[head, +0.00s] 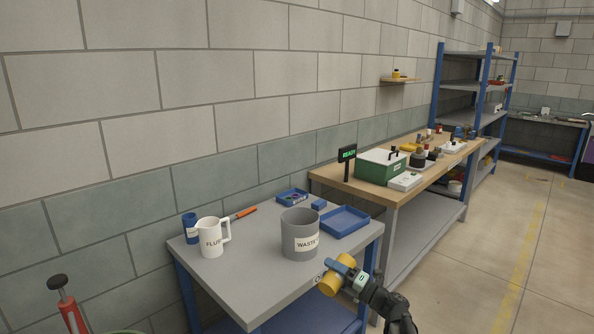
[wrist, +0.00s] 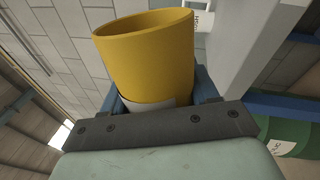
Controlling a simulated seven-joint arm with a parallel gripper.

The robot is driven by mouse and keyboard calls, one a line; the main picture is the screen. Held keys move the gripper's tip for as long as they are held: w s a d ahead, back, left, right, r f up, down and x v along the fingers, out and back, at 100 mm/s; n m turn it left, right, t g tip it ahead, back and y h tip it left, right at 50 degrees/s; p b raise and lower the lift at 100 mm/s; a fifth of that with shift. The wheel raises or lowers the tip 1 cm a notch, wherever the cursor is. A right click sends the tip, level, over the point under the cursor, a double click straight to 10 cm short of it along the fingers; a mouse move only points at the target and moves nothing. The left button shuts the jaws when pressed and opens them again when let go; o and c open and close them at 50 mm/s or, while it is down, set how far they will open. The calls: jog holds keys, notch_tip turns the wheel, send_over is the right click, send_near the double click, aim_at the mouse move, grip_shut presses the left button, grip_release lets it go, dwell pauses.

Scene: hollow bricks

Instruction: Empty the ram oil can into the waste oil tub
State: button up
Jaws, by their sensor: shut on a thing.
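My gripper (head: 345,270) is shut on a yellow can (head: 331,284), which appears tilted in the head view, by the table's front right edge. In the wrist view the yellow can (wrist: 145,52) sits between blue fingers (wrist: 160,98), its rim towards the top. A pale label shows low on it, its writing not readable; its contents are hidden. The grey tub (head: 299,243) labelled "WASTE" stands upright and open on the table, behind and left of my gripper. The can is apart from the tub.
A white jug (head: 211,240) labelled "FLUSH" and a blue can (head: 190,227) stand left of the tub. Blue trays (head: 345,221) and an orange-handled tool (head: 240,214) lie behind. A wooden bench (head: 393,197) with a green box (head: 378,170) adjoins at right.

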jog(key=w+a+r+n+g, duration=0.1)
jog(key=w+a+r+n, duration=0.3)
jog(key=w, duration=0.4)
jog(key=w+a+r+n+g, duration=0.1)
jog(key=w+a+r+n, duration=0.4)
jog(key=w, duration=0.4)
jog(key=w+a+r+n+g, duration=0.1)
jog(key=w+a+r+n, duration=0.3)
jog(key=w, duration=0.5)
notch_tip(320, 180, up, 3)
jog(key=shift+a+f+n, duration=0.1)
jog(key=shift+a+n, duration=0.1)
jog(key=shift+n, duration=1)
dwell(0.4)
jog(key=shift+w, duration=0.1)
notch_tip(320, 180, up, 5)
dwell(0.8)
